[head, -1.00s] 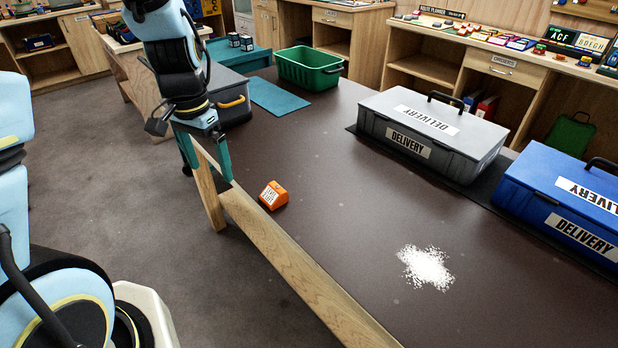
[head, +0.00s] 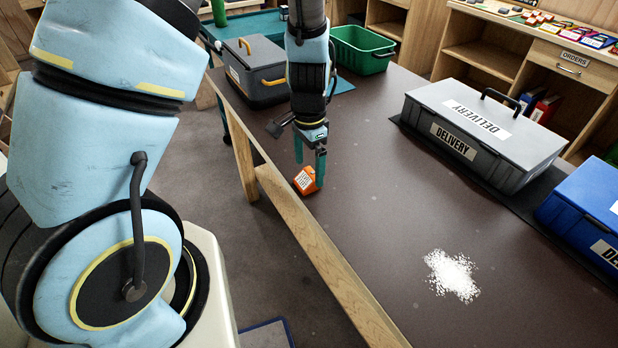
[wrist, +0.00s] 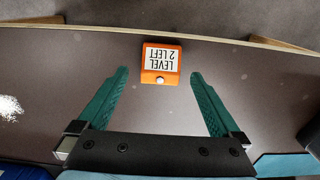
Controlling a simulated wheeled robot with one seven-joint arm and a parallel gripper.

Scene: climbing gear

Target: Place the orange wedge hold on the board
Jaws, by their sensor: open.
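The orange wedge hold (head: 306,181) sits on the dark table near its front wooden edge. In the wrist view the hold (wrist: 160,78) shows a white label reading "LEVEL 2 LEFT" upside down and a round white spot. My gripper (head: 310,160) is above the table close to the hold, fingers pointing down. In the wrist view its two teal fingers (wrist: 158,76) are spread wide and empty; the hold shows between and just beyond the tips. Whether the fingers are level with the hold is hard to tell. No board is recognisable in these views.
A grey delivery case (head: 484,135) and a blue one (head: 590,215) stand along the table's far right side. White powder (head: 453,275) lies on the tabletop. A green bin (head: 362,50) and a dark toolbox (head: 256,72) stand behind my gripper.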

